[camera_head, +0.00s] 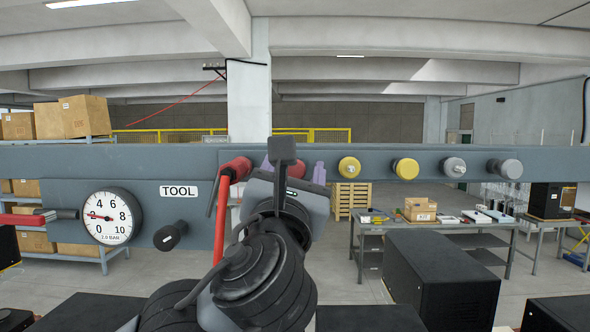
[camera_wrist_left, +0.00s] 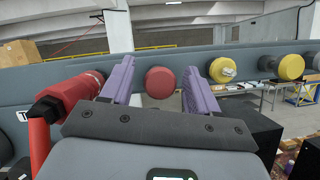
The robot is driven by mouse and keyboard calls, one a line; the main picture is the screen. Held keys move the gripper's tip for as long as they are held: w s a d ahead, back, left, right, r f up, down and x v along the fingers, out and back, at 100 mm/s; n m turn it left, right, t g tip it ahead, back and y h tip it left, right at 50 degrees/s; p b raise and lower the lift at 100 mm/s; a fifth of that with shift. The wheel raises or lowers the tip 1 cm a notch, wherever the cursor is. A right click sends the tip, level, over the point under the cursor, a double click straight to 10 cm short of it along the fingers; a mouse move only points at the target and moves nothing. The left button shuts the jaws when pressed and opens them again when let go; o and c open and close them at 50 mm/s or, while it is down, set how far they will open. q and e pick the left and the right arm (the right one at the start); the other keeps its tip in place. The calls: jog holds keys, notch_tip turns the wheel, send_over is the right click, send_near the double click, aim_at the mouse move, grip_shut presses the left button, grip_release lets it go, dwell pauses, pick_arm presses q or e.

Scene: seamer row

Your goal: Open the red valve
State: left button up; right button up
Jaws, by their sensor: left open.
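A round red knob (camera_wrist_left: 160,82), which looks like the red valve, sits on the grey panel in the left wrist view. It shows between the two purple fingers of my left gripper (camera_wrist_left: 159,86), which is open. The fingers are on either side of the knob; I cannot tell whether they touch it. In the head view a sliver of the red knob (camera_head: 297,167) shows by my left gripper (camera_head: 293,172), and my arm hides much of it. My right gripper is not in view.
A red coupling (camera_head: 235,169) with a red hose stands close left of the knob. Yellow knobs (camera_head: 349,167) (camera_head: 406,168) and grey ones (camera_head: 455,167) line the panel to the right. A gauge (camera_head: 111,216) and a black knob (camera_head: 171,236) are at left.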

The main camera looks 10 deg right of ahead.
pick_arm(q)
jog(key=b+v, duration=0.3)
jog(key=v, duration=0.7)
jog(key=shift+b, duration=0.35)
jog(key=shift+s, duration=0.1)
